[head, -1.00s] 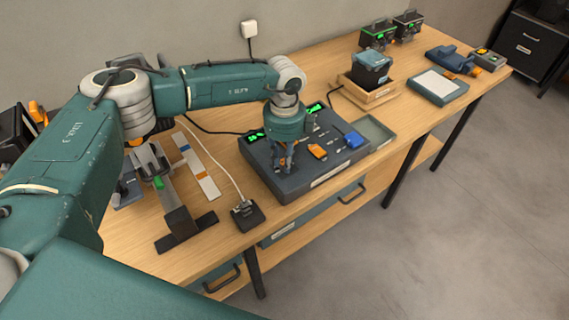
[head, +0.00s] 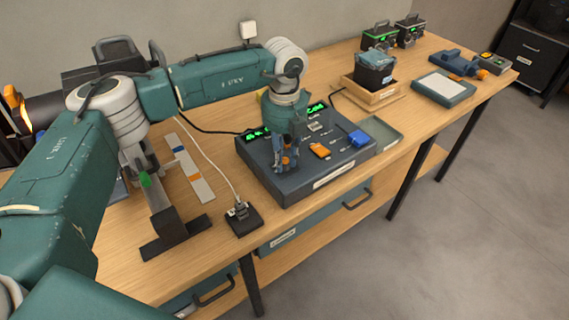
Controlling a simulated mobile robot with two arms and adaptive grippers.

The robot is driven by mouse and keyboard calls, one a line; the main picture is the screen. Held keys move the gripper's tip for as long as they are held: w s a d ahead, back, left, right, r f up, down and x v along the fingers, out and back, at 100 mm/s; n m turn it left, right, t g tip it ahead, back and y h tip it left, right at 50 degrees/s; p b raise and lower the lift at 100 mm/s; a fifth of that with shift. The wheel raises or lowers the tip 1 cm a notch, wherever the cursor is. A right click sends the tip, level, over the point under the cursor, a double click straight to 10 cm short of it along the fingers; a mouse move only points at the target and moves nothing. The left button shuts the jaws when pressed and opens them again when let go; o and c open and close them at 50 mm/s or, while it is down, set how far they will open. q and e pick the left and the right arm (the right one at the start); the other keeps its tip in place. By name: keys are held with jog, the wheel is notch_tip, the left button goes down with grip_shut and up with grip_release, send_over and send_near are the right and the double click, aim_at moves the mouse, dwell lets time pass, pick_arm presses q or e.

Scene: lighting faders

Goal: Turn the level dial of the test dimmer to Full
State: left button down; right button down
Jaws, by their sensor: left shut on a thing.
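A dark console (head: 332,182) with green-lit displays stands on the wooden bench; I take it to be the test dimmer. Its top has an orange cap (head: 320,150) and a blue cap (head: 357,138), both clear of my gripper. My left gripper (head: 284,166) points down over the console's front left part and is shut on a small control there, probably the level dial. The fingers hide most of that control, so its setting cannot be read; a bit of orange shows between them. My right gripper is not in view.
A small black switch box (head: 243,220) with a white cable lies left of the console. A dark stand (head: 178,228) is further left. An open grey-green tray (head: 383,133) adjoins the console's right side. A wooden holder (head: 372,97) stands behind it.

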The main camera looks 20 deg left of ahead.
pick_arm(q)
jog(key=m+b, duration=0.3)
jog(key=m, duration=0.2)
jog(key=shift+w+m, duration=0.15)
jog(key=shift+m, duration=0.15)
jog(key=m+b, duration=0.2)
jog(key=m, duration=0.3)
jog(key=shift+r+b, duration=0.1)
jog(key=shift+b, duration=0.3)
jog(key=m+b, duration=0.1)
jog(key=m, duration=0.3)
jog(key=shift+m, duration=0.4)
jog(key=shift+r+m+b, duration=0.1)
jog(key=shift+m+b, duration=0.3)
jog(key=shift+m, duration=1.5)
jog(key=c, duration=1.5)
grip_release()
jog(key=shift+c, duration=0.2)
